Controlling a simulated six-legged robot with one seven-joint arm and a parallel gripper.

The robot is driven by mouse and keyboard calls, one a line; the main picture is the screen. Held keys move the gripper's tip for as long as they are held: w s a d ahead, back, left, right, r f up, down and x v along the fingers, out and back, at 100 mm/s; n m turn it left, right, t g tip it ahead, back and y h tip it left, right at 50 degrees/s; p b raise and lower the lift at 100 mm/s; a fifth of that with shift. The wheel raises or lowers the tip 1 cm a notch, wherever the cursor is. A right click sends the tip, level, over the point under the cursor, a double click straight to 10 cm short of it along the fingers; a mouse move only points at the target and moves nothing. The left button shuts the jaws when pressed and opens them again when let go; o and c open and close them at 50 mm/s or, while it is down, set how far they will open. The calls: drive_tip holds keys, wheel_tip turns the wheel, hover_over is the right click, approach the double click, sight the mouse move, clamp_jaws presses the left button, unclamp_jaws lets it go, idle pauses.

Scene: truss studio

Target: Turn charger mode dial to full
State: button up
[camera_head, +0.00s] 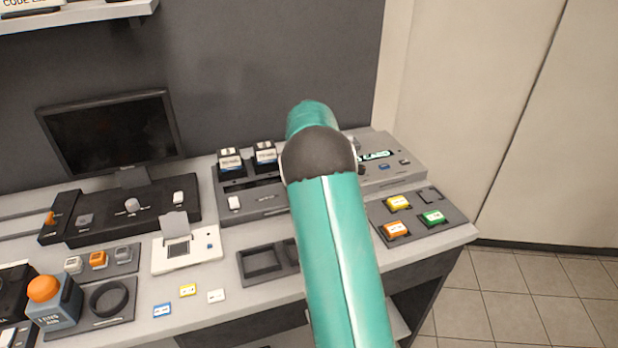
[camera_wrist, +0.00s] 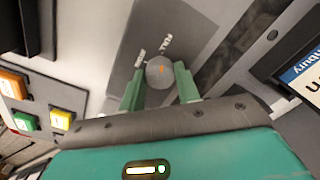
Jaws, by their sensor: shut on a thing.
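The charger mode dial (camera_wrist: 157,76) is a round grey knob with a small orange mark, near the centre of the wrist view. A "FULL" label (camera_wrist: 167,42) is printed on the panel just above it, and a second label (camera_wrist: 139,58), too small to read, is to its upper left. My gripper (camera_wrist: 160,72) has its two green fingers on either side of the dial, shut on it. Which label the orange mark points to is hard to tell. In the head view, my teal arm hides the dial and gripper; the grey charger (camera_head: 400,174) shows partly beside it.
Two batteries (camera_head: 231,159) stand in slots left of my arm. A tray (camera_head: 447,230) with yellow, orange and green cards lies right. A monitor (camera_head: 110,130), a black control box (camera_head: 100,222) and small cards cover the left desk. In the wrist view, a dark blue-labelled block (camera_wrist: 295,72) stands close on the right.

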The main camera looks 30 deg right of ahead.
idle(0.3)
drive_tip(key=o, duration=1)
wheel_tip(320, 180, up, 14)
drive_tip(key=shift+f, duration=0.1)
drive_tip(key=shift+a, duration=0.1)
idle(0.3)
